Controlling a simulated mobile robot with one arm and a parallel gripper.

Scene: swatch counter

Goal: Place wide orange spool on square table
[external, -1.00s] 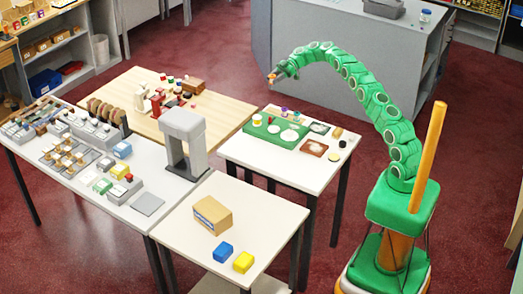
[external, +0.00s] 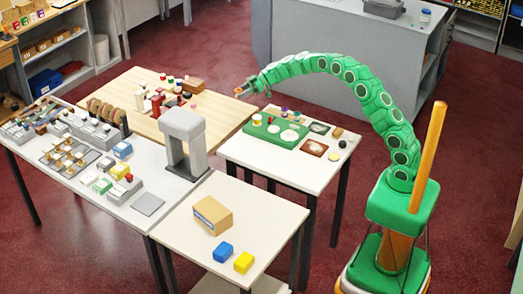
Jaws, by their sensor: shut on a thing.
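My gripper (external: 243,90) is at the end of the green arm, raised above the gap between the wooden table and the white table on the right. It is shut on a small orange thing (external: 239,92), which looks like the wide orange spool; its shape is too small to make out. Two white tables could be the square table. One is the near table (external: 268,223) with a cardboard box and blue and yellow blocks. The other is the right-hand table (external: 300,174), below the arm, with a green board and small items.
The wooden table (external: 143,87) holds several small red, white and brown items. A grey arch (external: 183,137) stands tall on the long white counter (external: 65,165), which is crowded with devices. The near table has bare room around its cardboard box (external: 212,215).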

